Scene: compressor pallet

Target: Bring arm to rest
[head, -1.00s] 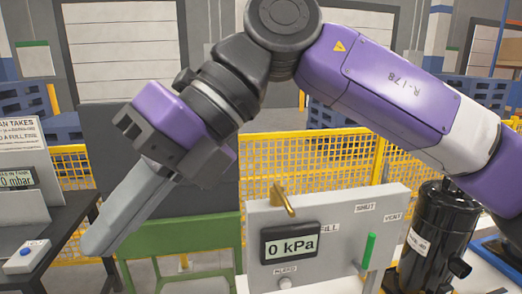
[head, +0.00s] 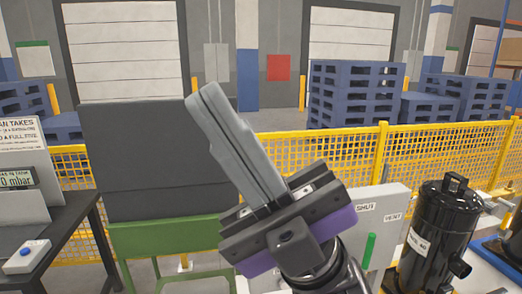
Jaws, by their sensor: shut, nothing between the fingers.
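My gripper (head: 203,96) is in the middle of the head view, with its two long grey fingers pressed together and pointing up and to the left. Nothing is between the fingers. The gripper's dark and purple body (head: 290,230) is below the fingers, near the bottom of the view. It hides most of the grey control panel (head: 392,200), including its display. My wrist runs out of the bottom edge of the view, and the rest of my arm is out of view.
A black compressor (head: 435,235) stands at the right, beside the panel with its green handle (head: 369,250). A dark board on a green frame (head: 165,235) stands left of centre. Yellow mesh fence (head: 440,150) runs behind.

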